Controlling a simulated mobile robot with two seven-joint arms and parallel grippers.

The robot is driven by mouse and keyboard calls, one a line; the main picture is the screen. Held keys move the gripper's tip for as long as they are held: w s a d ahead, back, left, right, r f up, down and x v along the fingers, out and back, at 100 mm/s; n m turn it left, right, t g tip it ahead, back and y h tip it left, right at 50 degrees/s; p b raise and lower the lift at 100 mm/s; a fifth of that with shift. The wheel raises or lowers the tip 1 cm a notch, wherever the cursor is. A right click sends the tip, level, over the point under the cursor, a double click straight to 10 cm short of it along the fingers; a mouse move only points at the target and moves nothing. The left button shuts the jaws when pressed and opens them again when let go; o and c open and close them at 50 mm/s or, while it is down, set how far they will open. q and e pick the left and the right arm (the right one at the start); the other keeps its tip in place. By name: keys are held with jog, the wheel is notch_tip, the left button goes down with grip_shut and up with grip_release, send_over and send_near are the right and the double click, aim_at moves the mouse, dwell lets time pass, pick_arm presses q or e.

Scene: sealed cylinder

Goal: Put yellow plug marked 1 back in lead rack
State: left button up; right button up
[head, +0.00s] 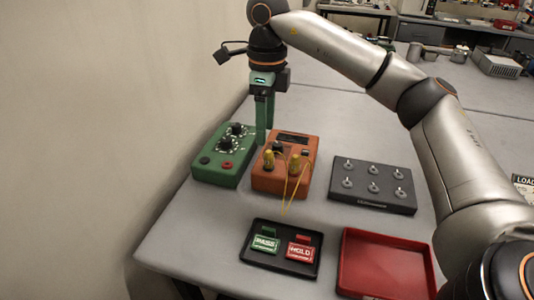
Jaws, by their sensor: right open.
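Two yellow plugs stand upright on the orange box (282,179), a left plug (269,160) and a right plug (295,164). Thin yellow leads hang from them over the box's front. Their number marks are too small to read, so I cannot tell which is marked 1. My right gripper (264,138) is open and points down, its green fingers at the back left of the orange box, behind the left plug. I see nothing between the fingers. I cannot clearly identify a lead rack. My left gripper is not in view.
A green box (222,172) with knobs stands left of the orange box. A dark block (372,205) with several metal studs lies to the right. In front are a black tray (283,270) with PASS and HOLD tags and a red tray (345,272). A wall closes the left side.

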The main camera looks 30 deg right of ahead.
aim_at(269, 151)
jog(key=shift+d+r, duration=0.3)
jog(key=shift+d, duration=0.2)
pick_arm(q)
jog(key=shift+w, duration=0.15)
pick_arm(e)
jog(key=shift+f+b, duration=0.5)
notch_tip(269, 151, down, 4)
jog(key=b, duration=0.3)
jog(key=shift+r, duration=0.15)
notch_tip(269, 151, down, 3)
jog(key=shift+r+b, duration=0.1)
jog(key=shift+b, duration=1)
jog(key=shift+f, duration=0.6)
jog(key=shift+f+b, duration=0.2)
jog(key=shift+b, duration=0.1)
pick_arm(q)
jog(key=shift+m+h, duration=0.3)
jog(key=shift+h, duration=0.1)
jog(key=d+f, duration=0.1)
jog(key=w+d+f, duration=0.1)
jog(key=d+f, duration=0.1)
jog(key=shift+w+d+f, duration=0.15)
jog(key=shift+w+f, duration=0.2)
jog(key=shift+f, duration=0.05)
